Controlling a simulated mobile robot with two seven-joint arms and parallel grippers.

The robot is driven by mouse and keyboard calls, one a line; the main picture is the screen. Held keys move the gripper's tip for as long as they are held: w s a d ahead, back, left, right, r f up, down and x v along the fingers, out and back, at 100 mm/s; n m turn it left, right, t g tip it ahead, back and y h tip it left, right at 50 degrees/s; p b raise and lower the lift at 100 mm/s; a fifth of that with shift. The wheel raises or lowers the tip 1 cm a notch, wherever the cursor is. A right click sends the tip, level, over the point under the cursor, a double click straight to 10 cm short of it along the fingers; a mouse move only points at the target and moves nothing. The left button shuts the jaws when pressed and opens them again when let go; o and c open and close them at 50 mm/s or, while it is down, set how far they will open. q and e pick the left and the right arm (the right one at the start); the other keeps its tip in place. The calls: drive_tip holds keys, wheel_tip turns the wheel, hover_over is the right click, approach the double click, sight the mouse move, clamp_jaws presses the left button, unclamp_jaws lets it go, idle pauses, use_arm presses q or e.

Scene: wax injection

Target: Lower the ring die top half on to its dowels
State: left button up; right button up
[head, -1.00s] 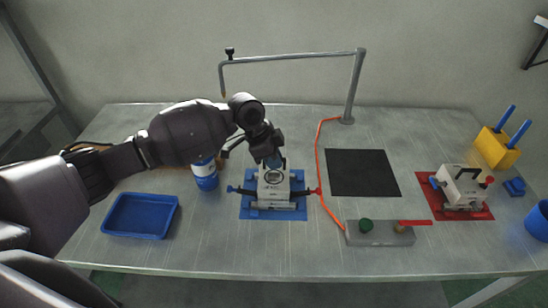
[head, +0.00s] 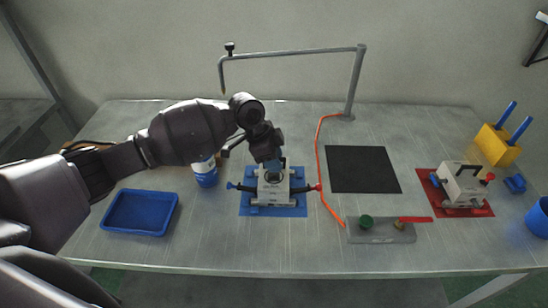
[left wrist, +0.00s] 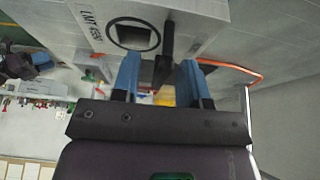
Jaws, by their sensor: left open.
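The ring die (head: 274,192), a pale grey block with a dark ring mark on top, sits on the blue mat (head: 293,212). Its top half (left wrist: 190,12) fills the upper part of the left wrist view, with lettering and the ring mark (left wrist: 134,34). My left gripper (head: 272,163) is over the back of the die. In the left wrist view its two blue fingers (left wrist: 158,82) are apart, with a dark bar (left wrist: 166,50) showing between them. I cannot see the dowels, nor tell whether the halves meet fully. My right gripper is not in view.
A second die (head: 461,186) stands on a red mat (head: 479,211) at right. A blue tray (head: 140,212) and a blue-and-white container (head: 206,176) are at left. An orange hose (head: 319,165) runs close right of the die.

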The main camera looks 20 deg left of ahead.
sight(261, 168)
use_arm(q)
drive_tip(key=v, duration=1)
drive_tip(key=shift+r, duration=0.4)
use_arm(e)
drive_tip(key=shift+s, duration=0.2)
use_arm(q)
drive_tip(key=shift+a, duration=0.15)
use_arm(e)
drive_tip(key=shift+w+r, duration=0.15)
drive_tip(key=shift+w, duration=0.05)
